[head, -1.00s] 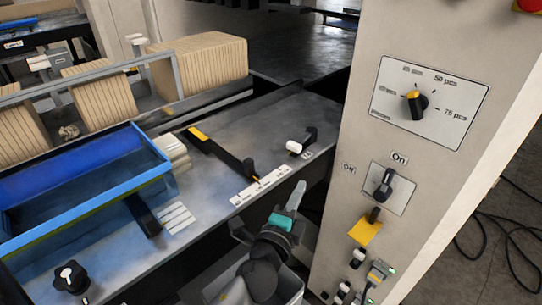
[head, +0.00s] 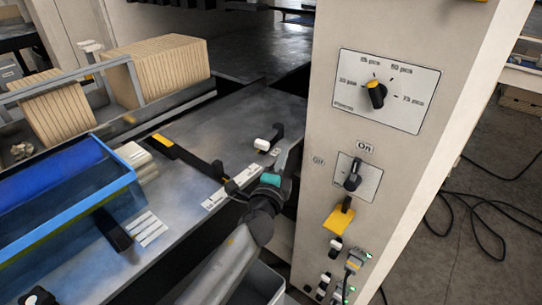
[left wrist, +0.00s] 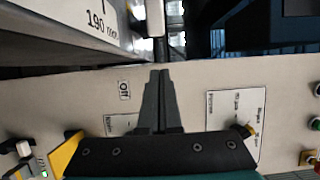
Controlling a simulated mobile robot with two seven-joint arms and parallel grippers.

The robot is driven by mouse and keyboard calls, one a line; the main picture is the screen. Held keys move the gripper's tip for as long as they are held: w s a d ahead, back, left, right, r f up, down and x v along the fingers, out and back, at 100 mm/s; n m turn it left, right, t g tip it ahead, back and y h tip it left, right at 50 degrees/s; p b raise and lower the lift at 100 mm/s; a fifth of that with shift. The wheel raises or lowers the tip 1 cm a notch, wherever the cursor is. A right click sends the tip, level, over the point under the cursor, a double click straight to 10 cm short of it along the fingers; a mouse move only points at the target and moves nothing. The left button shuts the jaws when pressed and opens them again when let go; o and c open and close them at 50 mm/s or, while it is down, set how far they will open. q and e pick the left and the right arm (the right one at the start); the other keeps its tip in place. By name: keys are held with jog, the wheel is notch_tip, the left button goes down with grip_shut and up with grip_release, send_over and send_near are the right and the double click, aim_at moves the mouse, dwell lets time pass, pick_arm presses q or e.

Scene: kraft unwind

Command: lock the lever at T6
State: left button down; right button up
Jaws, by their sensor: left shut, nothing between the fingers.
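No T6 mark is readable in either view. A small black lever with a white end (head: 270,143) sits on the grey metal table (head: 225,130), near its right edge. A white end beside a black part (left wrist: 148,22) also shows at the top of the left wrist view, by a "190 mm" mark. My left gripper (head: 290,158) is shut and empty, just right of and below this lever, apart from it. In the left wrist view its fingers (left wrist: 160,85) lie together, in front of the cream panel. My right gripper is not in view.
The cream control panel (head: 400,165) stands close on the right, with a dial (head: 376,94), an On/Off switch (head: 353,175) and a yellow-based lever (head: 340,217). A black bar (head: 190,157) with a yellow end and a blue tray (head: 65,205) are on the left. Cables lie on the floor.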

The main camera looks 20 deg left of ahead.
aim_at(268, 164)
pick_arm(q)
jog(key=shift+w+a, duration=0.2)
jog(key=shift+a, duration=1.4)
jog(key=shift+a, duration=0.1)
jog(key=shift+a, duration=0.45)
jog(key=shift+d, duration=0.15)
